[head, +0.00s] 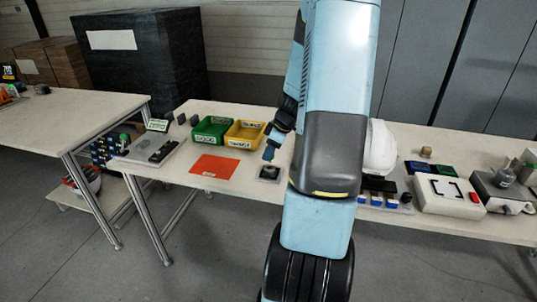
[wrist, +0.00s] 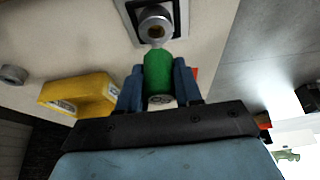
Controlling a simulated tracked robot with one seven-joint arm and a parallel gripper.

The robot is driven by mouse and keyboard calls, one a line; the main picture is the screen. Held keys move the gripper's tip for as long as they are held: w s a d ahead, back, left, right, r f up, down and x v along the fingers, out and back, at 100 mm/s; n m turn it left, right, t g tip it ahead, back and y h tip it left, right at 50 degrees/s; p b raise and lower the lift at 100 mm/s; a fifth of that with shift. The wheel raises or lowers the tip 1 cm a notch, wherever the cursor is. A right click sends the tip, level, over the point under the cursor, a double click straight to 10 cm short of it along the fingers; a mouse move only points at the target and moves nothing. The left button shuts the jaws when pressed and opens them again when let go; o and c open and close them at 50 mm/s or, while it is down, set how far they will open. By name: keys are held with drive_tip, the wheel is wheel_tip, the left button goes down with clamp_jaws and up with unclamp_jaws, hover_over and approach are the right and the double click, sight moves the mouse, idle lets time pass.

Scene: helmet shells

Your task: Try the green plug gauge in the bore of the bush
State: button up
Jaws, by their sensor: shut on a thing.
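The green plug gauge (wrist: 158,70) is held between the two blue fingers of my gripper (wrist: 158,84), seen in the wrist view. The gauge's far end points at the bush (wrist: 155,20), a grey metal ring on a dark square on a light plate. The gauge's tip overlaps the near rim of the bush in this view; I cannot tell whether it touches or has entered the bore. In the head view my gripper (head: 269,154) is just above the bush's plate (head: 262,180), at the table's front, and the bush is small and dark.
An orange-red mat (head: 214,167) lies left of the plate. A green bin (head: 211,131) and a yellow bin (head: 245,135) stand behind. A grey tray (head: 152,150) with dark parts is further left. A white case (head: 449,196) and other items fill the table's right side.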

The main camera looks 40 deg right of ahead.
drive_tip(key=shift+r, duration=0.75)
drive_tip(key=shift+r, duration=0.2)
drive_tip(key=shift+a, duration=0.1)
